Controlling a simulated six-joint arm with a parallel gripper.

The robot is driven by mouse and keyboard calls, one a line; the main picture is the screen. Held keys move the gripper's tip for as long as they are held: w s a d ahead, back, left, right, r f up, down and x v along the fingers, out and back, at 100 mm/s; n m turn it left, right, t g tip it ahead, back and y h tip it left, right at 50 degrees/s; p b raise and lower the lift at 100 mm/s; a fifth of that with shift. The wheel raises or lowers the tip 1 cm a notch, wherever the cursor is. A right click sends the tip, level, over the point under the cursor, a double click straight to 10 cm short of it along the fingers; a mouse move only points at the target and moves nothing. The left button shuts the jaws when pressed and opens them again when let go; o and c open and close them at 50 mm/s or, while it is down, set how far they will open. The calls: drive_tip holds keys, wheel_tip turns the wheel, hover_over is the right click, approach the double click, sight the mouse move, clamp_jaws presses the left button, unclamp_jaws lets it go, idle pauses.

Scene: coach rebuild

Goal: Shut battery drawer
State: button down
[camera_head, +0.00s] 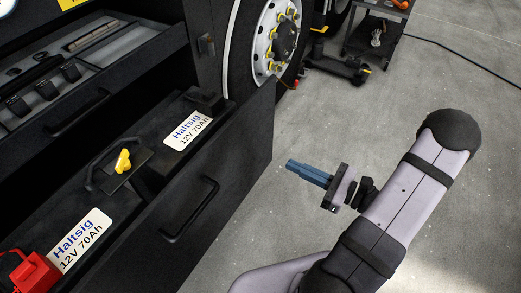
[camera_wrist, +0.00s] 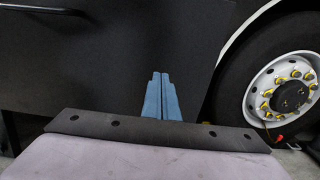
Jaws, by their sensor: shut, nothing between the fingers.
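The battery drawer (camera_head: 225,183) is pulled out from the coach's side in the head view. Its black front has a dark bar handle (camera_head: 190,211). Inside lie batteries with white labels (camera_head: 188,131), a yellow switch key (camera_head: 123,161) and a red terminal cover (camera_head: 35,272). My gripper (camera_head: 290,165), with blue fingers, is shut and empty, to the right of the drawer front. In the wrist view the blue fingertips (camera_wrist: 160,77) point at the black drawer front (camera_wrist: 120,50), near its right edge. I cannot tell whether they touch it. Part of the handle (camera_wrist: 40,8) shows at upper left.
Above it, a tool drawer (camera_head: 120,70) is also out at the upper left. A wheel (camera_head: 278,40) with yellow nut markers stands beyond the battery drawer. A jack (camera_head: 338,66) and a cart (camera_head: 375,35) stand at the back. The grey floor to the right is mostly clear.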

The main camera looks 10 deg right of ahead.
sight(249, 146)
drive_tip(key=x, duration=1.1)
drive_tip(key=shift+w+a+f, duration=0.1)
drive_tip(key=shift+w+a, duration=0.15)
drive_tip(key=shift+a, duration=0.05)
drive_tip(key=shift+w+a, duration=0.1)
drive_tip(key=shift+w+a, duration=0.35)
drive_tip(key=shift+a, duration=0.1)
drive_tip(key=b+x, duration=0.6)
drive_tip(key=x, duration=2.3)
drive_tip(key=shift+w+a+r, duration=0.2)
drive_tip(key=shift+w+r, duration=0.05)
